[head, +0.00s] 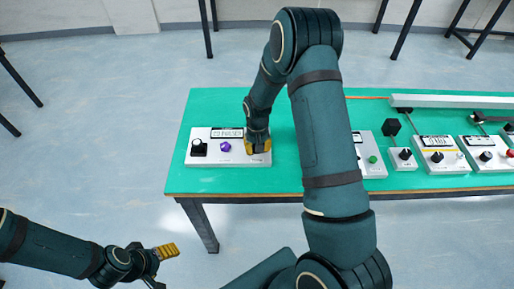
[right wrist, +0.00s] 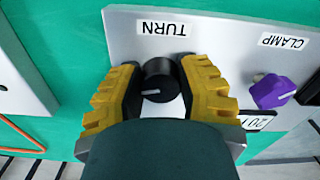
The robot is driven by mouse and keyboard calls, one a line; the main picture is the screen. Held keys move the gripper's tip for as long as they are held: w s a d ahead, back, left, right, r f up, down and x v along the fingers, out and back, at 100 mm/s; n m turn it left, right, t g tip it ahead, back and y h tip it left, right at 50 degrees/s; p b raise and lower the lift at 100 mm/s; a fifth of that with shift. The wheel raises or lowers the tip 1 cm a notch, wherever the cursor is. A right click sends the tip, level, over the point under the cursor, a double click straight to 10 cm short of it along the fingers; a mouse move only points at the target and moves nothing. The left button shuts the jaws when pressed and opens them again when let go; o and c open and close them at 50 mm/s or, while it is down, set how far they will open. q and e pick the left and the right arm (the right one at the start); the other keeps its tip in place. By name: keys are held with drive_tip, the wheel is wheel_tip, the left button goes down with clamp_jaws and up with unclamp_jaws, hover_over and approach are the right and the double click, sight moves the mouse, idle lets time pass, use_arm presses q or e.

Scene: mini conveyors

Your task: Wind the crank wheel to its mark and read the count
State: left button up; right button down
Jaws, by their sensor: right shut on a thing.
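My right gripper (right wrist: 160,95) is shut on a black round knob (right wrist: 160,72) with a white pointer line, one yellow finger on each side. The knob sits beside the label TURN (right wrist: 161,28) on a white panel (head: 205,160). In the head view the right gripper (head: 258,146) covers the knob at the panel's right end. A purple knob (right wrist: 272,91) marked CLAMP is on the same panel. A partly hidden label (right wrist: 258,123) shows part of a number. I cannot make out a separate crank wheel. My left gripper (head: 160,266) is open and empty, off the table at lower left.
The panel stands on a green table (head: 180,180), with a black knob (head: 199,147) at its left end. More white panels with knobs (head: 437,156) stand at the right, before a long pale bar (head: 450,101). My right arm hides the table's middle.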

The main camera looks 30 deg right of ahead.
drive_tip(key=n, duration=0.3)
drive_tip(key=shift+s+f+n, duration=0.1)
drive_tip(key=shift+s+n, duration=0.05)
drive_tip(key=shift+n, duration=0.25)
drive_tip(key=n, duration=0.4)
drive_tip(key=shift+d+n, duration=0.15)
drive_tip(key=shift+n, duration=0.15)
drive_tip(key=n, duration=0.3)
drive_tip(key=shift+n+p, duration=0.35)
drive_tip(key=shift+n, duration=1.65)
drive_tip(key=c, duration=0.6)
unclamp_jaws()
drive_tip(key=shift+w+d, duration=0.1)
drive_tip(key=shift+w, duration=0.1)
